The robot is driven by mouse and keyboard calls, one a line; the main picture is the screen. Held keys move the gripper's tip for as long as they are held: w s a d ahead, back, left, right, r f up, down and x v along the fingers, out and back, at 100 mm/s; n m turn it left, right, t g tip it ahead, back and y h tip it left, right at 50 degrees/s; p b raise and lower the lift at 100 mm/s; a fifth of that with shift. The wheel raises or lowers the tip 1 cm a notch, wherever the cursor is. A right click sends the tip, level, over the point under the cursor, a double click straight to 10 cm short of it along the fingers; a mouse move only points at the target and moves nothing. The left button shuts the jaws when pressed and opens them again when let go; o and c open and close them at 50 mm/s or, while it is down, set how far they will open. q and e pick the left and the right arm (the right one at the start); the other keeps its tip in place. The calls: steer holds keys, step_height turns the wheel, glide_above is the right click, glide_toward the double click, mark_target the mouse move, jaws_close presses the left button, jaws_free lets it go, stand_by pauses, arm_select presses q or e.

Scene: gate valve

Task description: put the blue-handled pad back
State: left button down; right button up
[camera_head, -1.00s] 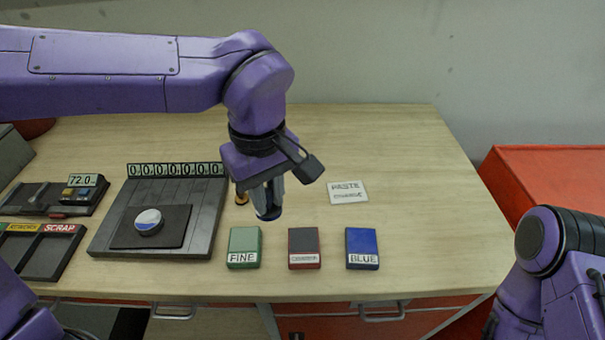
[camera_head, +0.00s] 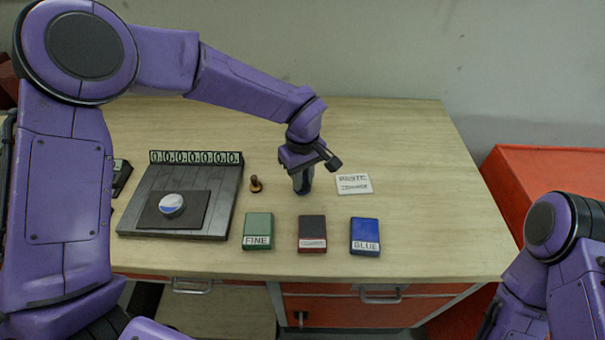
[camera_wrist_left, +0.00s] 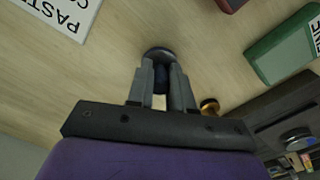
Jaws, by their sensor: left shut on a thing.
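My left gripper (camera_head: 302,184) is shut on the blue-handled pad (camera_wrist_left: 158,53). In the left wrist view, its two grey fingers (camera_wrist_left: 160,84) pinch the dark blue handle, and the pad's dark round base shows beyond the fingertips. In the head view the pad is mostly hidden by the fingers. It is over or on the bare wood between the brown-handled pad (camera_head: 256,184) and the PASTE card (camera_head: 353,184). I cannot tell whether it touches the table. My right gripper is out of view; only part of my right arm shows at the right edge.
Green FINE (camera_head: 257,230), dark red (camera_head: 312,232) and BLUE (camera_head: 365,235) blocks stand in a row at the front. A dark plate (camera_head: 228,205) with a blue-and-white disc (camera_head: 172,205) and a counter lies to the left. The table's right side is clear.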

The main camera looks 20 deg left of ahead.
arm_select(q)
steer(key=shift+w+f, duration=0.25)
steer(key=shift+f, duration=0.1)
steer(key=c, duration=1)
jaws_free()
steer(key=shift+s, duration=0.15)
step_height(320, 180, up, 12)
steer(key=shift+r+b, duration=0.2)
steer(key=shift+b, duration=0.5)
